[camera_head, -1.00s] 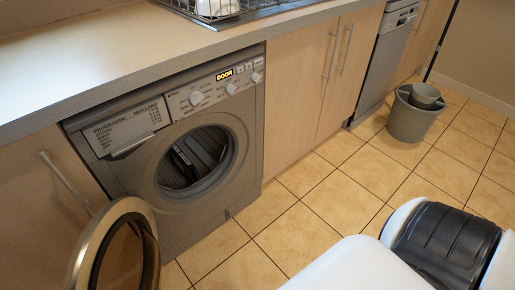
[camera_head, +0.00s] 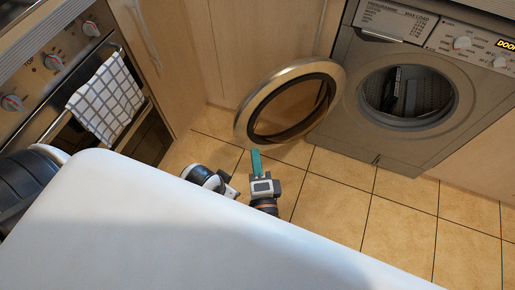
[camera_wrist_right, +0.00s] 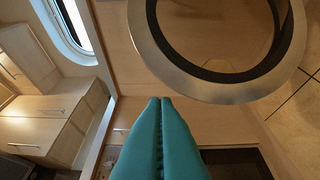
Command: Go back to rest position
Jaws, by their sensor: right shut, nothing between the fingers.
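My right gripper (camera_head: 256,163) has teal fingers and shows at the centre of the head view, just below the open washing machine door (camera_head: 262,137). In the right wrist view its two teal fingers (camera_wrist_right: 160,100) lie together with nothing between them. The round door ring (camera_wrist_right: 205,82) is above and to the right of the fingertips there, and I see no contact. The washing machine (camera_head: 349,107) stands at the right with its drum opening uncovered. My left gripper is not in view.
An oven (camera_head: 35,85) with a checked towel (camera_head: 105,97) on its handle stands at the left. Pale wooden cupboards (camera_head: 228,45) lie between it and the washer. Tiled floor (camera_head: 395,210) is clear in front of the washer. An oval porthole window (camera_wrist_right: 72,22) shows in the wrist view.

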